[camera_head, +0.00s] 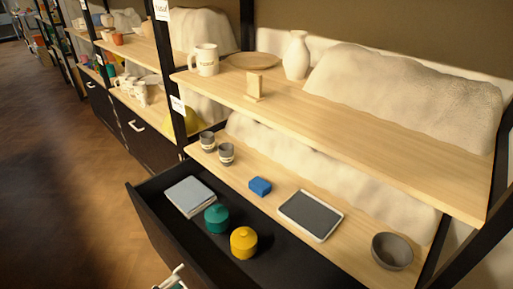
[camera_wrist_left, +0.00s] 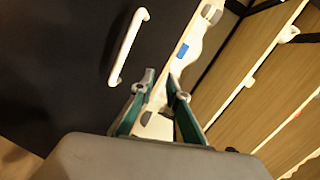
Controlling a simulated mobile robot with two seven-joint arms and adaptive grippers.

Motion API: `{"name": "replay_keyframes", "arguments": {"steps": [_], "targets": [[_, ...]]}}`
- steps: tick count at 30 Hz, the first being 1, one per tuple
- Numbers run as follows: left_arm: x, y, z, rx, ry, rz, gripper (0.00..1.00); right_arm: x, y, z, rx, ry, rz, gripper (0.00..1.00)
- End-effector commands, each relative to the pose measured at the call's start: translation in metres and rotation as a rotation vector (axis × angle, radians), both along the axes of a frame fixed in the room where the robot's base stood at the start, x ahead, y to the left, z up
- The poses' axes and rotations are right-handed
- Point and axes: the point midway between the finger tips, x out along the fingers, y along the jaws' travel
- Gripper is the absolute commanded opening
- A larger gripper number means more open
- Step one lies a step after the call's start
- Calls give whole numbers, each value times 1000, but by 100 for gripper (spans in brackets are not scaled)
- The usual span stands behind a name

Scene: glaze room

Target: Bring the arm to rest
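My left gripper (camera_wrist_left: 160,82) shows in the left wrist view with its two teal-and-grey fingers apart and nothing between them. The black drawer front with a white bar handle (camera_wrist_left: 128,46) lies beyond it to the left, apart from the fingers. In the head view only a small part of the left gripper (camera_head: 178,284) shows at the bottom edge, close to the front of the open drawer. My right gripper is in neither view.
The open drawer (camera_head: 150,205) holds a grey book-like slab (camera_head: 189,196), a teal jar (camera_head: 216,218) and a yellow jar (camera_head: 243,242). Above it, a shelf bears cups, a blue block (camera_head: 260,187), a tray (camera_head: 311,215) and a bowl (camera_head: 392,251). Floor at left is clear.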

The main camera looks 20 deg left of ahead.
Motion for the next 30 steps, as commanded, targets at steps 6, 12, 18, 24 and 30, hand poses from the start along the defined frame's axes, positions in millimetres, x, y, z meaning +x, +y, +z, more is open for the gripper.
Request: {"name": "replay_keyframes", "arguments": {"steps": [6, 12, 18, 24, 30], "targets": [[16, -21, 70, -312, 46, 142, 15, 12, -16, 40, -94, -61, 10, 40], [-2, -58, 88, -612, 222, 254, 15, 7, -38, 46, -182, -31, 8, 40], [-44, -106, 84, -849, 458, 353, 15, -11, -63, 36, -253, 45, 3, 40], [-78, -137, 73, -958, 612, 413, 15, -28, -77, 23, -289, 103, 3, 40], [-85, -142, 67, -977, 642, 426, 15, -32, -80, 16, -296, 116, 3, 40]]}}
